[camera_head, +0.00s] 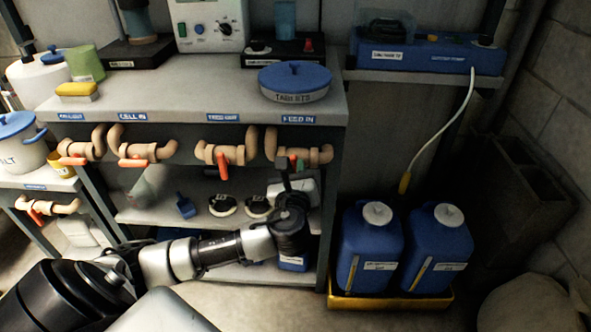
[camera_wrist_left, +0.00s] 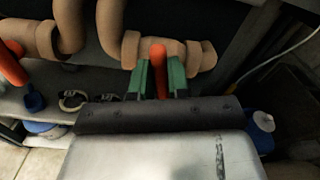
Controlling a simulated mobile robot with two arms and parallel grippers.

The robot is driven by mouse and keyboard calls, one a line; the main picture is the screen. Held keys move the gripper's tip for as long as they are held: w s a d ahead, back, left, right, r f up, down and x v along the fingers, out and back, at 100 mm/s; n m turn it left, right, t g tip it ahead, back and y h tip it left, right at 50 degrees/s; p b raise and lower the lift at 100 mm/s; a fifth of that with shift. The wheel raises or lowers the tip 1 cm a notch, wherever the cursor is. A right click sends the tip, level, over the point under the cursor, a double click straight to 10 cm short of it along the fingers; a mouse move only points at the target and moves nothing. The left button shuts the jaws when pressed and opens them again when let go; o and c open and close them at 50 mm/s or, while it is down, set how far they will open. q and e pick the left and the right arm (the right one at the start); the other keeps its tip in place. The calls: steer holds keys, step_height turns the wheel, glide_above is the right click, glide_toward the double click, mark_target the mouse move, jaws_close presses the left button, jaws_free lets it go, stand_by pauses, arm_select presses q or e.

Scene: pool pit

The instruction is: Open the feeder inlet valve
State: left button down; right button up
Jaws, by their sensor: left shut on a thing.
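The valve under the "FEED IN" label (camera_head: 298,119) is a tan pipe fitting (camera_head: 318,154) at the right end of the shelf's pipe row. In the left wrist view its pipe (camera_wrist_left: 197,55) runs across the top, and its red lever (camera_wrist_left: 159,62) stands out across the pipe toward me. My left gripper (camera_head: 291,163) is at this valve; its green fingers (camera_wrist_left: 160,80) are shut on the lever, one on each side. In the head view the gripper hides most of the lever. My right gripper is not in view.
Other valves with red levers sit to the left, the nearest one (camera_head: 224,157) with its lever hanging down. A lidded blue-and-grey tub (camera_head: 294,83) stands above on the counter. Two blue jugs (camera_head: 370,240) stand in a yellow tray (camera_head: 390,301) at right.

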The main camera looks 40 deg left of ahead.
arm_select(q)
steer(key=shift+n, duration=0.3)
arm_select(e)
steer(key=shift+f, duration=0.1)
arm_select(q)
steer(key=shift+s+n+p, duration=0.1)
steer(key=shift+n+p, duration=0.2)
steer(key=shift+n, duration=0.2)
steer(key=shift+a+f+n, duration=0.1)
steer(key=shift+n, duration=0.7)
steer(key=shift+n+p, duration=0.35)
steer(key=shift+n, duration=0.55)
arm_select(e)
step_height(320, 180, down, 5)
arm_select(q)
steer(key=n, duration=0.3)
steer(key=n+b, duration=0.1)
steer(key=n, duration=0.2)
steer(key=f+n, duration=0.1)
steer(key=n, duration=0.3)
steer(key=shift+s+a, duration=0.15)
steer(key=shift+a, duration=0.1)
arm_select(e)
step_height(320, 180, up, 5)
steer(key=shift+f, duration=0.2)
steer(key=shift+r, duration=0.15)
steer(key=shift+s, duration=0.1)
